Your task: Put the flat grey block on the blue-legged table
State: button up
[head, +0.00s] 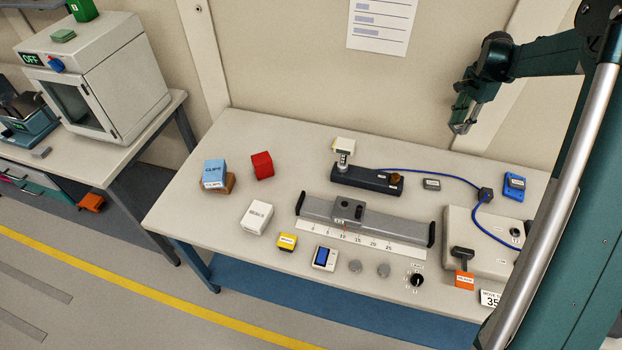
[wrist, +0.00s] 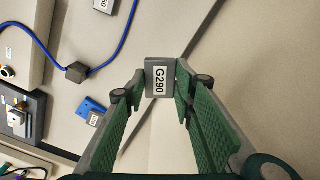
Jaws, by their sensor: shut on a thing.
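A flat grey block labelled G290 (wrist: 160,78) sits between the fingertips of my gripper (wrist: 158,92) in the wrist view, and the gripper is shut on it. In the head view my gripper (head: 463,118) is raised above the back right part of the blue-legged table (head: 200,262), in front of the wall. The block is hard to make out there. The table has a pale top and blue legs.
A small grey labelled block (head: 432,184) lies on the table near a blue cable (head: 440,174). A dark stand (head: 367,180), a grey rail (head: 320,208) and a blue box (head: 514,185) are around it.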

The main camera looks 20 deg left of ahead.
jog(key=s+a+n, duration=0.2)
jog(key=s+a, duration=0.2)
jog(key=a, duration=1.3)
jog(key=s+a+n, duration=0.2)
jog(key=s+a, duration=0.2)
jog(key=a, duration=1.3)
jog(key=s+a+n, duration=0.2)
jog(key=s+a, duration=0.2)
jog(key=a, duration=1.4)
jog(key=s+a+n+p, duration=0.1)
jog(key=s+a+n, duration=0.5)
jog(key=s+a, duration=3.25)
jog(key=shift+s+d+f, duration=0.2)
jog(key=shift+d+f, duration=0.15)
jog(key=shift+f, duration=0.5)
jog(key=shift+s+d+f, duration=0.25)
jog(key=shift+d+f, duration=0.05)
jog(key=shift+f, duration=0.5)
jog(key=shift+s+d+f, duration=0.2)
jog(key=shift+d+f, duration=0.15)
jog(key=shift+f, duration=0.5)
jog(key=shift+f, duration=3.15)
